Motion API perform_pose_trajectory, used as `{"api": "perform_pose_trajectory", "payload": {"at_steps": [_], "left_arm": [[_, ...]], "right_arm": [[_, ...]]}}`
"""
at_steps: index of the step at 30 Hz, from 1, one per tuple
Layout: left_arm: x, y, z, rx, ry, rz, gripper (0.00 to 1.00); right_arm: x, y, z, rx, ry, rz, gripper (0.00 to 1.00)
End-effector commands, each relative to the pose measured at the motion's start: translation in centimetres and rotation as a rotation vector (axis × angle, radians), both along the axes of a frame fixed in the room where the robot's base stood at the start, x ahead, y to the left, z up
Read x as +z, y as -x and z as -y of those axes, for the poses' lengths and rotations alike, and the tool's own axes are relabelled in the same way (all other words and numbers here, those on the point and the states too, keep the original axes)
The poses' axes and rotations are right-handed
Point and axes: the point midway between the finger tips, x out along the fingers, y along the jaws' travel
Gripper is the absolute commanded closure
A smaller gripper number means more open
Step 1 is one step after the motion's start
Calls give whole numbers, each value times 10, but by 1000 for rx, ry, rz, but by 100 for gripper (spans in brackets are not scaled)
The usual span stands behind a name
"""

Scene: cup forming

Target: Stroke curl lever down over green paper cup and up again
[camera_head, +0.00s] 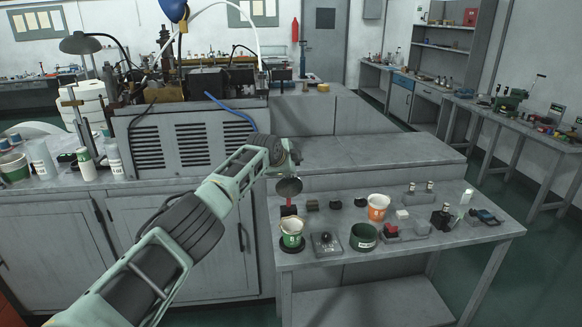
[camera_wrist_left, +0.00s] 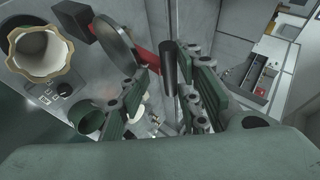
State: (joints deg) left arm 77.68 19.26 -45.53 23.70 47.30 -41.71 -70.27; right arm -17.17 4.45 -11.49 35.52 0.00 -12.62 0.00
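The green paper cup (camera_head: 291,231), whitish with a green patch, stands upright on a round black base at the left front of the small table. In the left wrist view its wavy-rimmed mouth (camera_wrist_left: 38,55) faces the camera. The curl lever shows in the left wrist view as a red bar (camera_wrist_left: 148,60) with a black grip (camera_wrist_left: 168,66). Its round grey disc (camera_head: 289,187) is raised above the cup, apart from it. My left gripper (camera_head: 288,158) is above and behind the disc. In the wrist view its fingers (camera_wrist_left: 166,82) are apart, either side of the black grip; contact is unclear. My right gripper is out of view.
On the small table (camera_head: 490,232) stand an orange cup (camera_head: 377,207), a dark green container (camera_head: 363,236), a metal box with a black knob (camera_head: 326,243) and several small blocks. A large grey vented machine (camera_head: 185,140) stands behind my left arm.

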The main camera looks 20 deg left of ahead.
Motion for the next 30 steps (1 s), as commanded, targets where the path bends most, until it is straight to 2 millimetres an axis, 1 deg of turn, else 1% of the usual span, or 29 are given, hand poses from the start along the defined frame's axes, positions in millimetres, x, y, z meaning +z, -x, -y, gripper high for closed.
{"api": "perform_pose_trajectory", "payload": {"at_steps": [2, 8, 14, 23, 30], "left_arm": [[-1, 1, -3, 4, -2, -2, 69], [3, 4, -3, 2, 0, 1, 69], [13, 15, -1, -1, -1, 2, 69], [32, 41, 2, 0, -3, 5, 69], [54, 68, 4, -1, -2, 5, 69]], "right_arm": [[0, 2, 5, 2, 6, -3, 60], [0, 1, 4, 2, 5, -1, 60], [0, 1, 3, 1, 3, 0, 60], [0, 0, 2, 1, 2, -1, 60], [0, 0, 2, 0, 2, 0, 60]]}}
